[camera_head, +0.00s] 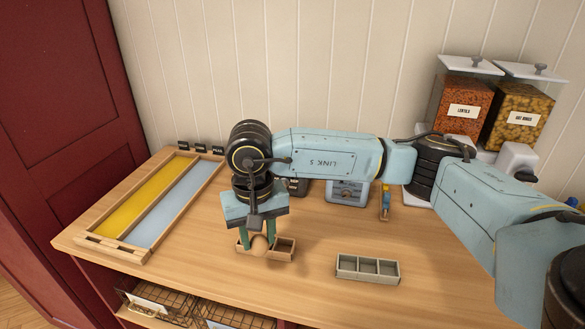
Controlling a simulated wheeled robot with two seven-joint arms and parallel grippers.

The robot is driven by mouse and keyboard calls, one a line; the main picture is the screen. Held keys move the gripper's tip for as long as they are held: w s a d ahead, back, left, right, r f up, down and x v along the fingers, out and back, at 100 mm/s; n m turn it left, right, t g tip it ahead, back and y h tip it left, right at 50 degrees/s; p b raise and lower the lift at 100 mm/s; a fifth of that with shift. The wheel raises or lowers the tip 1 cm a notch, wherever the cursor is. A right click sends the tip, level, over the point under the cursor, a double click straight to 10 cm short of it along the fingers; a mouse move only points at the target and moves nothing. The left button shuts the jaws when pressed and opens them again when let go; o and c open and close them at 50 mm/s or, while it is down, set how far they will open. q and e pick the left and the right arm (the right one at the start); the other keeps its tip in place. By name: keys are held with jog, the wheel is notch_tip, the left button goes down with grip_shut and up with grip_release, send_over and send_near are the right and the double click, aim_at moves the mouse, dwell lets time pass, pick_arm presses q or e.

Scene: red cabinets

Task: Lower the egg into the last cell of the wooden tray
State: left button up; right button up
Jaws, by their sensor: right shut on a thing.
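A small brown egg (259,246) sits between the two green fingers of my right gripper (258,242), which points straight down and is shut on it. The wooden tray (281,259) is on the counter directly at the gripper. The egg overlaps the middle of the tray in the picture; I cannot tell whether it touches the cell floor. The tray's right cell looks empty. Its left part is partly hidden by the fingers and egg. My left gripper is not in view.
A wooden frame with yellow and pale blue strips (150,207) lies at the left. A white device (347,191) and food dispensers (463,107) stand behind. The front counter edge is close.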

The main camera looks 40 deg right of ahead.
jog(key=w+d+r+m+p, duration=0.1)
jog(key=d+r+m+p, duration=0.3)
jog(key=m, duration=0.6)
jog(key=w+d+r+m+p, duration=0.15)
jog(key=m+p, duration=0.35)
jog(key=m, duration=0.6)
jog(key=w+d+r+m+p, duration=0.25)
jog(key=m+p, duration=0.25)
jog(key=m, duration=0.5)
notch_tip(320, 180, down, 11)
jog(key=b, duration=0.6)
jog(key=shift+s+d+r, duration=0.2)
jog(key=shift+s+d, duration=0.05)
jog(key=shift+s, duration=0.1)
jog(key=shift+f+b, duration=1)
jog(key=shift+f, duration=0.05)
jog(key=shift+f+b, duration=1.95)
jog(key=shift+f, duration=0.6)
